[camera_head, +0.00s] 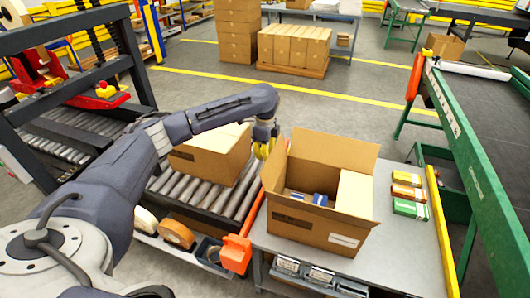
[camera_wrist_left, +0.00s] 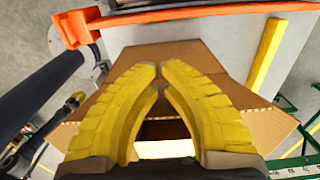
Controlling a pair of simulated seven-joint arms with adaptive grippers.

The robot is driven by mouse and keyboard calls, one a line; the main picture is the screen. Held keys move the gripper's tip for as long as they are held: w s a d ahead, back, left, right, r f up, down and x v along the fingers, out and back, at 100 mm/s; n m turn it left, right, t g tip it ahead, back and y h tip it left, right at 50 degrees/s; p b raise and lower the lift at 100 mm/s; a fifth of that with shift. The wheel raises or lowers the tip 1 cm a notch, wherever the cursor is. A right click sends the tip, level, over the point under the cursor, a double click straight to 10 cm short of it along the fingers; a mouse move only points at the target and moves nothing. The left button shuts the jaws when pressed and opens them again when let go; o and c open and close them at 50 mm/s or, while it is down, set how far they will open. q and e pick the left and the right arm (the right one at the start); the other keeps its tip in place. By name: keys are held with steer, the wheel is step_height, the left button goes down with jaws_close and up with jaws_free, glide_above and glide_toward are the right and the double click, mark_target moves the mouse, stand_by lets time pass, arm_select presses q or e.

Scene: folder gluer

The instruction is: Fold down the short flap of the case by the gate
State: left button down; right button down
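An open brown cardboard case (camera_head: 298,226) stands on the grey table beside the orange gate (camera_head: 236,252). Its left flap (camera_head: 274,168) stands up, and its far flap (camera_head: 335,151) leans back. Blue items (camera_head: 319,199) lie inside. My left gripper (camera_head: 264,149) is at the top of the left flap; whether it touches is unclear. In the left wrist view, the yellow fingers (camera_wrist_left: 159,70) are brought together at the tips with little between them. The case (camera_wrist_left: 190,52) shows behind them, largely hidden. The orange gate (camera_wrist_left: 78,27) also shows there. My right gripper is out of view.
Another brown case (camera_head: 207,158) sits on the roller conveyor (camera_head: 196,193) left of the table. Small coloured boxes (camera_head: 408,193) lie right of the open case. A green conveyor frame (camera_head: 470,160) borders the right side.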

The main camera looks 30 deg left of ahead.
mark_target(276, 166)
arm_select(q)
steer(key=shift+w+d, duration=0.2)
steer(key=shift+d, duration=0.9)
steer(key=shift+w+d, duration=0.15)
steer(key=shift+d, duration=0.95)
steer(key=d, duration=0.3)
steer(key=shift+w+f, duration=0.1)
steer(key=shift+w, duration=0.15)
steer(key=shift+d, duration=0.1)
